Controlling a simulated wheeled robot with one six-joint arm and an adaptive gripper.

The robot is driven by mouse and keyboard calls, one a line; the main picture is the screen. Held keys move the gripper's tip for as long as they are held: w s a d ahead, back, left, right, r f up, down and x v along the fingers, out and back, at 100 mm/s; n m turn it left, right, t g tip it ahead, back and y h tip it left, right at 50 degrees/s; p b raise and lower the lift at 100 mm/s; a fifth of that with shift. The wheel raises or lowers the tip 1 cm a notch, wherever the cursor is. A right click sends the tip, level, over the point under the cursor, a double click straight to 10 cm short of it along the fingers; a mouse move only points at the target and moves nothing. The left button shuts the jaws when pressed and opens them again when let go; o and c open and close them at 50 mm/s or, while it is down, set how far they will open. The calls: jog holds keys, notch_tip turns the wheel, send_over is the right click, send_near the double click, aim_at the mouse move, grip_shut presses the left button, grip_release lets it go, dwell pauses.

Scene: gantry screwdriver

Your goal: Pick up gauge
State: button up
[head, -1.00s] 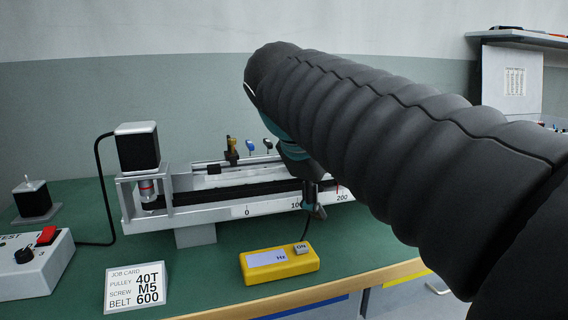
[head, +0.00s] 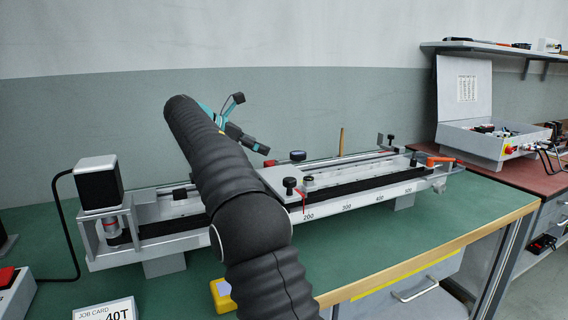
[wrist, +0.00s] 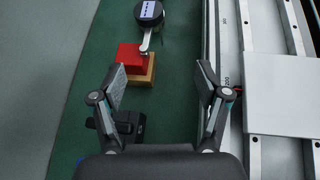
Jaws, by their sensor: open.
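The red block is near the left finger. In the head view my gripper (head: 250,124) is behind the rail, against the wall side. I cannot clearly make out the gauge in the head view.
The long rail assembly (head: 375,200) with a scale runs along the green bench (head: 420,232); it also fills the right of the wrist view (wrist: 228,40). A small black object (wrist: 130,123) lies near the left finger. A yellow box (head: 222,296) is partly hidden by my arm.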

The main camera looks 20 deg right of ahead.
jog(key=w+d+f+n, duration=0.1)
jog(key=w+f, duration=0.1)
jog(key=w, duration=0.1)
send_near(290, 160)
jog(key=x, duration=0.4)
jog(key=shift+x, duration=3.1)
jog(key=shift+a, duration=0.1)
grip_shut()
